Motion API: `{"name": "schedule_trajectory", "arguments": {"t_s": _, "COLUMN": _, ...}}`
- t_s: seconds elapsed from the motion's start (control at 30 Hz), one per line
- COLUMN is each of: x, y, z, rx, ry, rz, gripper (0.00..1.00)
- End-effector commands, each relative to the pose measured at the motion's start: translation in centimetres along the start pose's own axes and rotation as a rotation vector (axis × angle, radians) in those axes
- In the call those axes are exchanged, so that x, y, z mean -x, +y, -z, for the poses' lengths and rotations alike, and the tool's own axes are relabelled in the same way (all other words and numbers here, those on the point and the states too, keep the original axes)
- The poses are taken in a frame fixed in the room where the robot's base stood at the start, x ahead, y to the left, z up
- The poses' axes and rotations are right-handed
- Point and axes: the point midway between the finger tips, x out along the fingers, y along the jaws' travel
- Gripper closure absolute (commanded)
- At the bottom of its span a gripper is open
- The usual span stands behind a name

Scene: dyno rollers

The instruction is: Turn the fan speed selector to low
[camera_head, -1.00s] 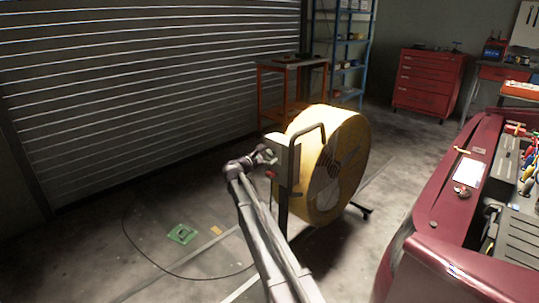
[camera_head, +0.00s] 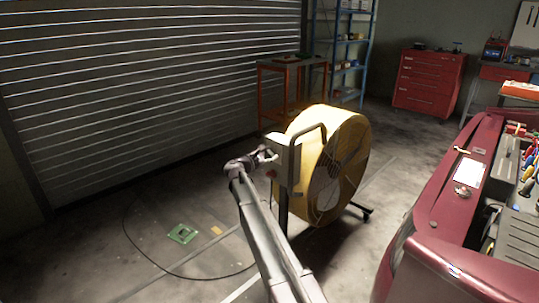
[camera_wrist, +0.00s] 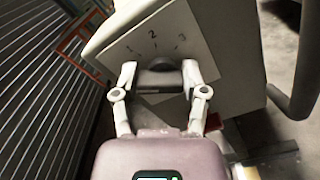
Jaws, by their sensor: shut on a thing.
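The large yellow drum fan (camera_head: 310,122) stands on a wheeled frame in the head view. Its pale control box (camera_head: 284,160) is on the near left side. In the wrist view the box's label (camera_wrist: 200,55) carries a 2 and a 3, with another mark left of the 2. The dark speed selector knob (camera_wrist: 160,80) sits below the numbers. My gripper (camera_wrist: 159,72) is shut on the knob, one finger at each side. The knob's pointer is hidden or too dark to read. My gripper also shows at the box in the head view (camera_head: 267,156).
A red button (camera_wrist: 213,122) sits low on the box. The fan's dark tube handle (camera_wrist: 305,60) rises at right. A black cable (camera_head: 185,277) and a green mat (camera_head: 182,233) lie on the floor. The maroon car (camera_head: 430,225) stands at right; floor between is clear.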

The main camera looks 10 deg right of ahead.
Motion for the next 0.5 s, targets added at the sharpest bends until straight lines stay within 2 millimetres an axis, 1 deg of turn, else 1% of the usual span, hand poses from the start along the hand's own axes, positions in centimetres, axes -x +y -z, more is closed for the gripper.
{"name": "schedule_trajectory", "arguments": {"t_s": 0.27, "x": -0.13, "y": -0.24, "z": -0.07, "rx": -0.081, "ry": 0.000, "rz": 0.003, "gripper": 0.91}}
{"name": "schedule_trajectory", "arguments": {"t_s": 0.5, "x": -0.17, "y": -0.37, "z": -0.11, "rx": -0.236, "ry": 0.000, "rz": 0.004, "gripper": 0.91}}
